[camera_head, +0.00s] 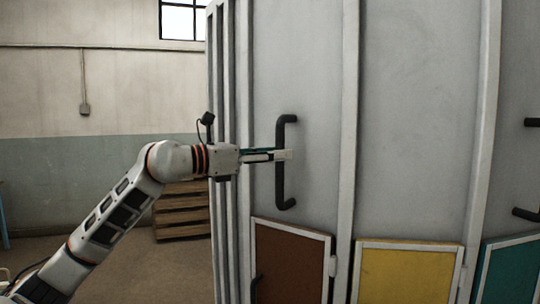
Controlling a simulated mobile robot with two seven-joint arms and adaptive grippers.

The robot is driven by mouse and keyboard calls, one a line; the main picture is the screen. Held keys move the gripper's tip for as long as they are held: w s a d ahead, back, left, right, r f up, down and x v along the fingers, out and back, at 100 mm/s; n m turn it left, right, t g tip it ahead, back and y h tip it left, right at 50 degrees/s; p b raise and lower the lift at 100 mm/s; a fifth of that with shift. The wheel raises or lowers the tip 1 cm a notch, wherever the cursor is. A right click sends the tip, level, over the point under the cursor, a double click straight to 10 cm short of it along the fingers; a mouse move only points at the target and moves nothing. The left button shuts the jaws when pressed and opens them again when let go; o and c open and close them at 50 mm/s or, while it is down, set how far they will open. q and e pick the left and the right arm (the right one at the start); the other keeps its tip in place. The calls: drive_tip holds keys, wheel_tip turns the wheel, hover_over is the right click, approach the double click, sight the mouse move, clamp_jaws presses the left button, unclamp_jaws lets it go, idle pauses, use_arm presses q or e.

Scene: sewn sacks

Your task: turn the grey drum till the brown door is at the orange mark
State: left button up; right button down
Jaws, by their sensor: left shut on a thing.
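The grey drum (415,120) fills the right half of the head view, with pale upright ribs between its panels. A black bar handle stands upright on its left panel (282,185). My left gripper (285,155) is shut on this handle near its middle. The brown door (290,262) is low on the same panel, just below the handle, in a white frame with a small dark handle of its own at its left. The orange mark does not show in this view. My right gripper is not in view.
A yellow door (405,273) and a teal door (512,275) sit right of the brown one. Another black handle (525,122) is cut by the right edge. Stacked wooden pallets (182,215) stand behind my left arm. The floor at left is mostly clear.

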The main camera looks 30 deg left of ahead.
use_arm(q)
drive_tip(key=v, duration=1.2)
drive_tip(key=shift+w+f, duration=0.1)
